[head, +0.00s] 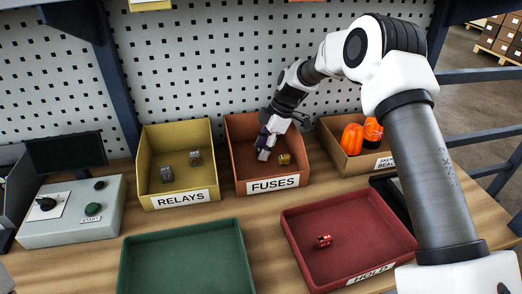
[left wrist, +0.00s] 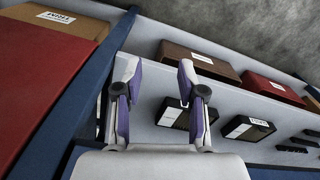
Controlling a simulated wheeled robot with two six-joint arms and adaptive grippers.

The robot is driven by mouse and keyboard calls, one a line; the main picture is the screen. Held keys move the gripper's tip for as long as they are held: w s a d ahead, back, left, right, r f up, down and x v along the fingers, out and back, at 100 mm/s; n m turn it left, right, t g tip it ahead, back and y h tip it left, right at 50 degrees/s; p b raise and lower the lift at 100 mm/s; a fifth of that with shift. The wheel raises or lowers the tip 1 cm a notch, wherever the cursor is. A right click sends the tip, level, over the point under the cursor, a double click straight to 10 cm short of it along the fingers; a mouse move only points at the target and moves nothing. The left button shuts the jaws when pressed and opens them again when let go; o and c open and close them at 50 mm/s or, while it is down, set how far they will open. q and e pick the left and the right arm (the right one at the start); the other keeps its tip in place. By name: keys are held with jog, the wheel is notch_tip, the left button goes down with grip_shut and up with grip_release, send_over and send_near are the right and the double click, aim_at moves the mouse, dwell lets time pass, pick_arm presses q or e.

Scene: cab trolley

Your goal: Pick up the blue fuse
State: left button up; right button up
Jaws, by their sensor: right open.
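The orange-brown bin labelled FUSES (head: 239,137) stands on the bench at the middle back. My right gripper (head: 266,150) points down into this bin, with its fingers low inside; it is open. A yellow fuse (head: 284,159) lies in the bin just right of the fingers. I cannot make out a blue fuse; the gripper covers part of the bin floor. My left gripper (left wrist: 157,82) shows in the left wrist view, open, with nothing between its fingers, away from the bins.
A yellow RELAYS bin (head: 147,160) with grey relays stands left of FUSES. A bin with orange beacons (head: 352,138) stands right. In front are a green tray (head: 182,232) and a red HOLD tray (head: 350,205) holding a red part (head: 324,240). A control box (head: 75,211) sits left.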

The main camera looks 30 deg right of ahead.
jog(key=shift+w+a+f, duration=0.15)
jog(key=shift+f, duration=0.25)
jog(key=shift+s+r, duration=0.15)
jog(key=shift+s, duration=0.05)
grip_shut()
